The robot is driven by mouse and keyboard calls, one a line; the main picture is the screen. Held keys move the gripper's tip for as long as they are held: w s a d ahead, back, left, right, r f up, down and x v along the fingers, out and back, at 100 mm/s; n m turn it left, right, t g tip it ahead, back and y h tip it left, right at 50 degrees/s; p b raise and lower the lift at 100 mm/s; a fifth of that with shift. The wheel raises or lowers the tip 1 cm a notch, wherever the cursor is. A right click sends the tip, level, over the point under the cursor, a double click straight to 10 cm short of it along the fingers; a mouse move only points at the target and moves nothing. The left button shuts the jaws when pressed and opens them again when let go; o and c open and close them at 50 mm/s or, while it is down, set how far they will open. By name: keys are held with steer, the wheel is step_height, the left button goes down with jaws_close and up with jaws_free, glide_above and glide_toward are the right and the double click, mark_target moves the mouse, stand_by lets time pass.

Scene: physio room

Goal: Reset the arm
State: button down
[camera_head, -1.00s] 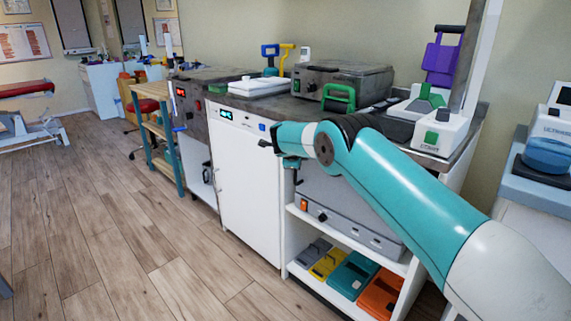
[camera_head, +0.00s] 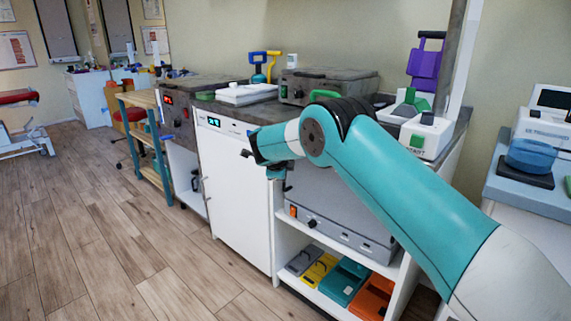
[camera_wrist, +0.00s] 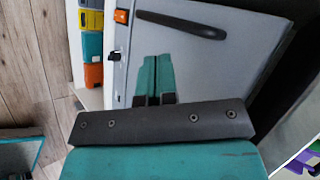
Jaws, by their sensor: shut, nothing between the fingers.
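My teal and white arm reaches in from the lower right of the head view. My gripper (camera_head: 248,154) is at the arm's far end, pointing left, in front of the white cabinet and below the counter top. In the wrist view the gripper's teal and black fingers (camera_wrist: 157,80) lie side by side with only a thin line between them. They are shut and hold nothing. Behind them is the grey front of an appliance with a dark handle (camera_wrist: 180,24). The fingertips are small in the head view.
A grey appliance (camera_head: 340,215) sits in the shelf unit, above a lower shelf of coloured boxes (camera_head: 343,281). The counter carries a white tray (camera_head: 246,94), a heater-like box (camera_head: 328,86) and a white device (camera_head: 427,135). The wooden floor (camera_head: 80,220) at left is clear.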

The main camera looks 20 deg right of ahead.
steer(key=s+a+r+n+g+y, duration=0.1)
steer(key=s+a+r+n+y, duration=0.1)
steer(key=s+a+r+n, duration=0.35)
steer(key=s+a+r+n+g+y, duration=0.1)
steer(key=s+a+r+n, duration=0.15)
steer(key=s+r, duration=0.5)
steer(key=s+a+r+n+g+y, duration=0.1)
steer(key=s+a+n+g+y, duration=0.15)
steer(key=s+n, duration=1.4)
steer(key=s+a+r+n+g+y, duration=0.1)
steer(key=s+a+n+g+y, duration=0.4)
steer(key=s, duration=2)
step_height(320, 180, up, 22)
steer(key=w+d+n+t+h+p, duration=0.1)
steer(key=d+p, duration=0.1)
steer(key=p, duration=2)
steer(key=shift+w+d+f+n+h, duration=0.15)
steer(key=shift+d+f+n+h, duration=0.05)
steer(key=shift+d+n+h, duration=0.15)
steer(key=shift+t, duration=0.25)
